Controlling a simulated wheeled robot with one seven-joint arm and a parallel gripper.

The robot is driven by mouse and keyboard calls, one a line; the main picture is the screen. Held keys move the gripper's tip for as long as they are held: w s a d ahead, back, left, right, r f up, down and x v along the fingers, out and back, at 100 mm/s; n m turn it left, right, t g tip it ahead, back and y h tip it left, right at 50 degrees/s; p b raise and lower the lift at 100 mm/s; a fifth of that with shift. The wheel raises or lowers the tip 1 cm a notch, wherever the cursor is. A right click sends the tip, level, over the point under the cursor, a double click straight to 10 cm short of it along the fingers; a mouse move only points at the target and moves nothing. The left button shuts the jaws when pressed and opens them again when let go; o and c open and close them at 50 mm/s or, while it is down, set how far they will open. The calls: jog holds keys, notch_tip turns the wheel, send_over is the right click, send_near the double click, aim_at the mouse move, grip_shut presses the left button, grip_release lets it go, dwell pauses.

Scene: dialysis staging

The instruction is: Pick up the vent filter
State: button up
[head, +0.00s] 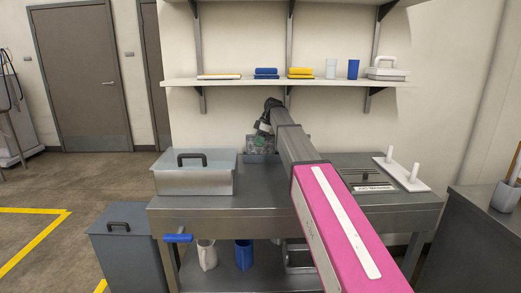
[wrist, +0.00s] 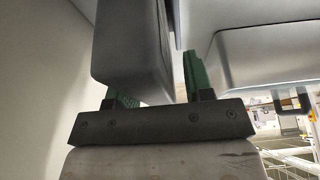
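I cannot make out a vent filter for certain in either view. In the head view my gripper (head: 259,142) is at the back of the steel table, close to the wall, at a small grey bin (head: 272,158). My arm hides part of that spot. In the wrist view my gripper (wrist: 158,78) has two green fingers standing well apart. A smooth dark grey body (wrist: 130,45) covers most of the left finger. I cannot tell whether it touches the finger. A strip of open gap shows beside the right finger, and I see nothing clamped there.
A lidded grey box (head: 194,181) stands left on the steel table (head: 250,201). A white peg stand (head: 402,175) is at the right. A wall shelf (head: 290,83) above holds folded cloths, cups and a white case. The table's front middle is clear.

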grip_shut()
jog(key=shift+r, duration=0.1)
